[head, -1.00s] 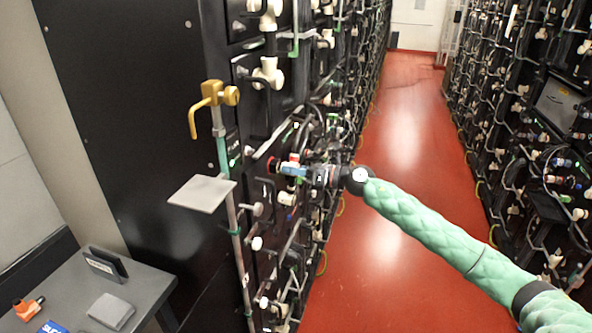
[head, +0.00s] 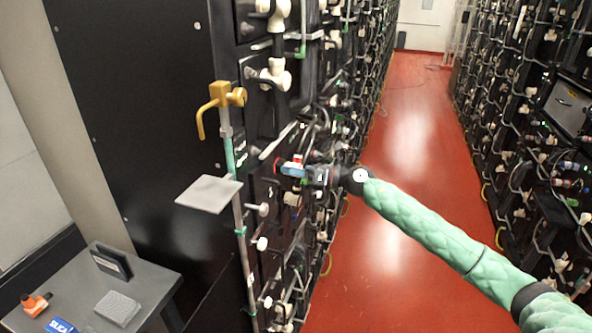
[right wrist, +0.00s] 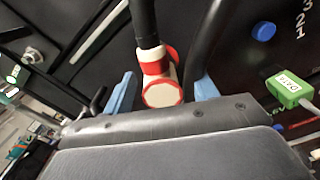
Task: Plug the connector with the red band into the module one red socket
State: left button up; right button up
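My right gripper (head: 293,168) reaches in from the right to the left rack's front. Its blue fingers stand on both sides of a white connector with red bands (right wrist: 160,72). In the right wrist view, narrow gaps show between fingers and connector, so the gripper looks open around it. The connector's round end faces the camera and a black cable rises from it. The connector also shows at the fingertips in the head view (head: 298,158). A red ring, perhaps the red socket (head: 277,165), shows just left of the fingertips. The connector's front end is hidden. My left gripper is out of view.
A green labelled plug (right wrist: 288,88) and a blue cap (right wrist: 263,31) sit right of the gripper. A pole with a yellow hook (head: 220,95) and grey plate (head: 208,194) stands nearby. A grey table (head: 155,275) is lower left. The red aisle (head: 400,180) is free.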

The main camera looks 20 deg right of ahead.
jog(key=shift+s+d, duration=0.15)
jog(key=shift+d, duration=0.1)
jog(key=shift+s+d+b, duration=0.15)
jog(key=shift+d+b, duration=0.05)
jog(key=shift+b, duration=0.1)
pick_arm(q)
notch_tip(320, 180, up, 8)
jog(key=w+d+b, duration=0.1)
jog(key=b, duration=0.2)
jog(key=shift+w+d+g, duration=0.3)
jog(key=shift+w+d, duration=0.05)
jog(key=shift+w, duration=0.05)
pick_arm(e)
jog(key=v, duration=0.6)
jog(key=shift+s+d, duration=0.25)
